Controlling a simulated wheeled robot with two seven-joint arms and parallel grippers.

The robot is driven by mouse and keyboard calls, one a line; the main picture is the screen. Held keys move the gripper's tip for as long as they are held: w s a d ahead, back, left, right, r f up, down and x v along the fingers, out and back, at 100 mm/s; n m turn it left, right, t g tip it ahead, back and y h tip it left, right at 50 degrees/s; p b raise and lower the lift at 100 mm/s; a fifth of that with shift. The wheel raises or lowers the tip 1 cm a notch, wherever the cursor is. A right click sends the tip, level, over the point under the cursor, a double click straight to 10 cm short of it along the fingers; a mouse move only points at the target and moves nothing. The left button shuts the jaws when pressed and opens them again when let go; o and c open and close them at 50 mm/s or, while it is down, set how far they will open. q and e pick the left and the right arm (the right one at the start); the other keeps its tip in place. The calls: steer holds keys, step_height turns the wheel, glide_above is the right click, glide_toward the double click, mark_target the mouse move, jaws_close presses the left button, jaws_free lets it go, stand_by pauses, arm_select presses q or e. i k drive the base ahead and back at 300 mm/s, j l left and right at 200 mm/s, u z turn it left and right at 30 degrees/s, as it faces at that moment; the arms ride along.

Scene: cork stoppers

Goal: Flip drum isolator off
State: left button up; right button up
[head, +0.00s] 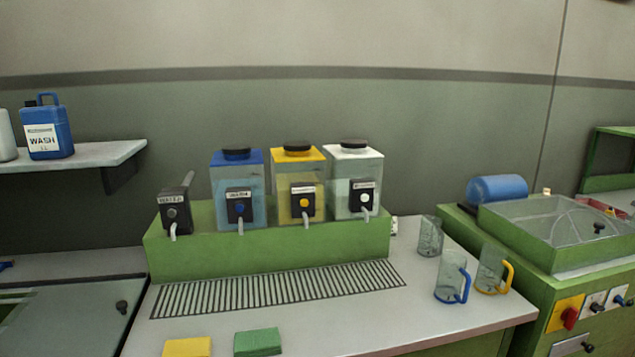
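A yellow plate with a red rotary handle (569,315), which looks like the drum isolator, is on the front of the green machine at the lower right in the head view. The red handle looks tilted, but its setting is too small to read. The green machine (528,290) has a clear lid (545,222) and a blue cylinder (497,189) at its back. Beside the yellow plate are a white plate with a dark knob (596,306) and one with a blue part (619,297). Neither gripper is in view.
The counter (440,325) holds glass jugs with a blue handle (451,277) and a yellow handle (493,270), and another clear vessel (429,236). Dispensers stand on a green block (270,254) behind a drain grille (280,288). Yellow (187,347) and green (258,342) cloths lie in front.

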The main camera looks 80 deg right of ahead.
mark_target(570, 316)
steer(key=z, duration=4.4)
